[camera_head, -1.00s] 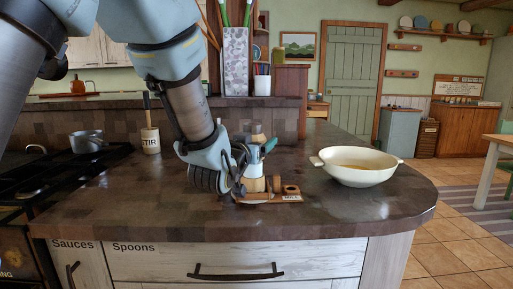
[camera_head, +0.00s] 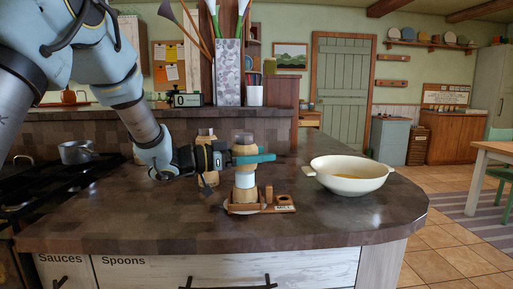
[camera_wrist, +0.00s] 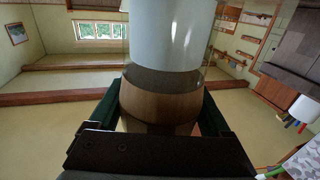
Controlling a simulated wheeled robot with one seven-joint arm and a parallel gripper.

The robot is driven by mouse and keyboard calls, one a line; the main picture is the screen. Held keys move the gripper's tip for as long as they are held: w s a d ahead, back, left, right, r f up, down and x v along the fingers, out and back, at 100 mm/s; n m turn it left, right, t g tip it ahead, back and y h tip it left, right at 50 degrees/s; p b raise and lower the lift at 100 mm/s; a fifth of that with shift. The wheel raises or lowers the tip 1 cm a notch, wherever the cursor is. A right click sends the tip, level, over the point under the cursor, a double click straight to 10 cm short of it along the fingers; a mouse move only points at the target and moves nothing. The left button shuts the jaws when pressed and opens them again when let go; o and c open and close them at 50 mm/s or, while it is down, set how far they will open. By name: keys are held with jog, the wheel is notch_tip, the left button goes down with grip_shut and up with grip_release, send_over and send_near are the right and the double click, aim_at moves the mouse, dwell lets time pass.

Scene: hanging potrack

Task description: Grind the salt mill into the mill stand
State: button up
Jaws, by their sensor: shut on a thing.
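The salt mill (camera_head: 245,181) is upright, with a white middle band, wooden parts and a clear top. My gripper (camera_head: 262,158) reaches in from the left, level, and is shut around its wooden upper part. The wrist view, upside down, shows the mill's wooden part (camera_wrist: 160,100) between the dark fingers, with its white body (camera_wrist: 170,35) beyond. The wooden mill stand (camera_head: 284,209), with a small label, is at the mill's foot. The mill's base is over the stand's left part; I cannot tell whether it is fully seated.
A cream two-handled bowl (camera_head: 348,178) stands right of the stand. A wooden-topped item (camera_head: 206,140) is partly hidden behind my gripper. A metal pot (camera_head: 77,152) is on the stove at left. The counter front (camera_head: 180,228) is clear.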

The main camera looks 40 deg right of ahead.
jog(key=shift+s+a+m+g+y+p, duration=0.15)
jog(key=shift+m+g+y+p, duration=0.1)
jog(key=shift+m+g+y, duration=0.25)
jog(key=shift+s+m+g+y+p, duration=0.1)
jog(key=shift+m+g+y+p, duration=0.1)
jog(key=shift+m+g, duration=0.35)
dwell(0.5)
jog(key=o, duration=1.2)
jog(key=shift+a, duration=0.1)
jog(key=b+v, duration=0.2)
jog(key=v, duration=0.8)
jog(key=shift+w+a, duration=0.25)
